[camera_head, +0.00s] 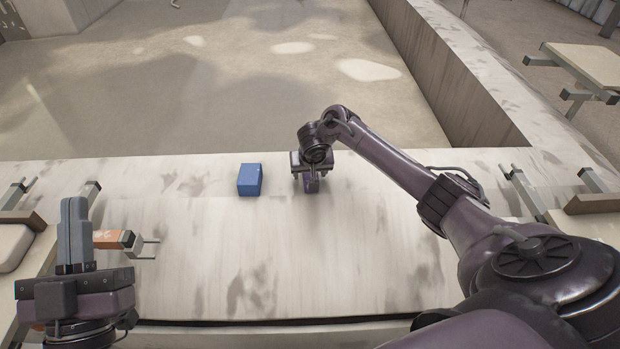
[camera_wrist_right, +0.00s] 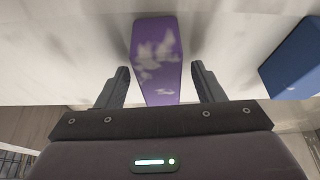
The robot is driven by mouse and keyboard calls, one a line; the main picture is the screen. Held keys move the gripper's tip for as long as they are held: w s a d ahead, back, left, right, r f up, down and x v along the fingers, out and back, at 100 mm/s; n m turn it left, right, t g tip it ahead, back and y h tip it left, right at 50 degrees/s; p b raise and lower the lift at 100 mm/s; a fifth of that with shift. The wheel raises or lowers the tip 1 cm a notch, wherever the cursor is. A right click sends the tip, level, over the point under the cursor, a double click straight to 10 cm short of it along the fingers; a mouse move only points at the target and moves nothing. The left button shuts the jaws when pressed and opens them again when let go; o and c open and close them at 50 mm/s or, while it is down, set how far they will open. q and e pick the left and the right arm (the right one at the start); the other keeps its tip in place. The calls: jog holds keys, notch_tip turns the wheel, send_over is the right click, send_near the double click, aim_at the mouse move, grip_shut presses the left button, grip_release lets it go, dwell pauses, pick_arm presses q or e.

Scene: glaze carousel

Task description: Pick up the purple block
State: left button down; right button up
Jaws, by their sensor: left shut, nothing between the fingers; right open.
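The purple block (camera_head: 310,186) stands on the pale table, mostly covered by my right gripper in the head view. In the right wrist view the purple block (camera_wrist_right: 158,50) lies between the two fingers, with a gap showing on each side. My right gripper (camera_wrist_right: 160,72) is open around its near end and does not grip it. In the head view my right gripper (camera_head: 308,172) is directly over the block. My left gripper (camera_head: 75,235) is shut and empty at the left of the table, far from the block.
A blue block (camera_head: 249,180) stands left of the purple one, and also shows in the right wrist view (camera_wrist_right: 296,58). An orange and grey piece with two prongs (camera_head: 118,240) is beside my left gripper. The middle front of the table (camera_head: 290,260) is clear.

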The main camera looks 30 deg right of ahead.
jog(key=shift+w+d+f, duration=0.1)
jog(key=shift+w+f, duration=0.1)
jog(key=shift+f, duration=0.25)
pick_arm(q)
jog(key=r, duration=0.1)
jog(key=s+r+t+h, duration=0.1)
jog(key=s+a+r+t, duration=0.1)
jog(key=shift+r, duration=0.4)
pick_arm(e)
jog(key=shift+c, duration=0.3)
jog(key=c, duration=1)
jog(key=shift+c, duration=0.2)
jog(key=shift+r, duration=0.15)
